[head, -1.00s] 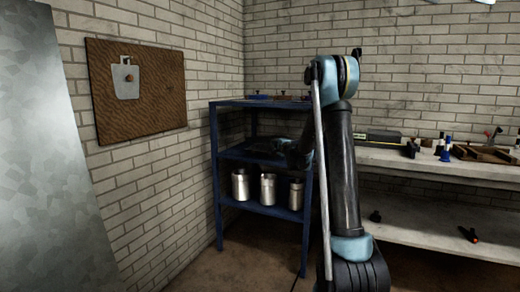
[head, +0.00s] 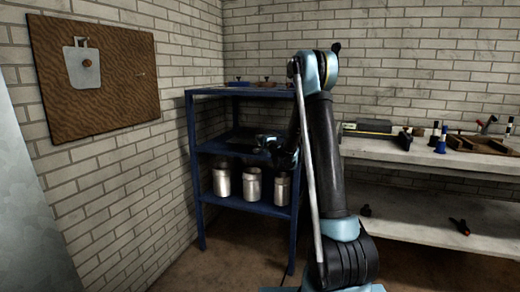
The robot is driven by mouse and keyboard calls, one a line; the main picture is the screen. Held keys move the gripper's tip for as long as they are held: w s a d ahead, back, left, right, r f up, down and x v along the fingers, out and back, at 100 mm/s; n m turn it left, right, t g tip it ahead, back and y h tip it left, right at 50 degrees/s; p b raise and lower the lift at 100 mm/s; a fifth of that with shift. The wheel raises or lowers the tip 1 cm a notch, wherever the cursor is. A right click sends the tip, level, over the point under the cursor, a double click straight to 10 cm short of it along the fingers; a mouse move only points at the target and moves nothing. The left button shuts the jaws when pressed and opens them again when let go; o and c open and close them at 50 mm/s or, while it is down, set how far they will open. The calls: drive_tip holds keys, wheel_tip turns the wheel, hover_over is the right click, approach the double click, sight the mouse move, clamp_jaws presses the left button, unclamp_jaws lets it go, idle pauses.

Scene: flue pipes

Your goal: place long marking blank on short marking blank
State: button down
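I cannot make out either marking blank for certain at this size. My gripper (head: 268,143) is small and dark in the head view, left of my upright arm, at the middle level of the blue shelf rack (head: 191,150). Its fingers blend into the dark shelf behind them, so I cannot tell whether they are open or shut, or whether they hold anything. Something dark and flat seems to lie on the middle shelf near the gripper, but it is too dim to identify.
Several metal cans (head: 252,186) stand on the rack's lower shelf. Small red and blue items (head: 264,83) lie on its top. A pale workbench (head: 395,152) with tools is at right. A brown board (head: 120,75) hangs on the left wall.

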drive_tip(key=shift+a+f, duration=0.15)
drive_tip(key=shift+f, duration=1.05)
drive_tip(key=shift+a+f, duration=0.1)
drive_tip(key=shift+f, duration=1.1)
drive_tip(key=shift+s, duration=0.1)
drive_tip(key=c, duration=1.8)
unclamp_jaws()
